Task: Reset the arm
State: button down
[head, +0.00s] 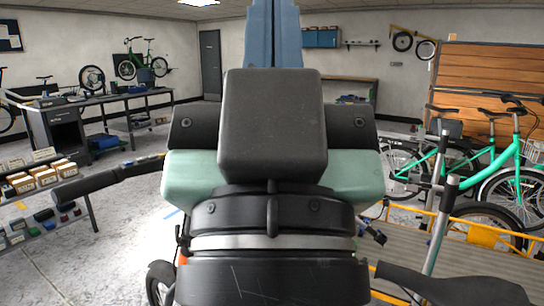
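My own arm fills the middle of the head view, with black, grey and pale green links close to the camera. A blue part rises behind it to the top edge. I cannot make out my gripper or its fingertips in this view. The arm hides much of the room's centre and part of the bike in front.
A cargo bike stands close in front, with its saddle (455,287) at the lower right and a handlebar grip (85,187) at left. Green bikes (515,158) stand at right. Shelves with small boxes (35,180) are at left. Grey floor (120,245) shows at lower left.

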notch_tip(320, 180, up, 18)
jog(key=p, duration=1.6)
jog(key=shift+a, duration=0.1)
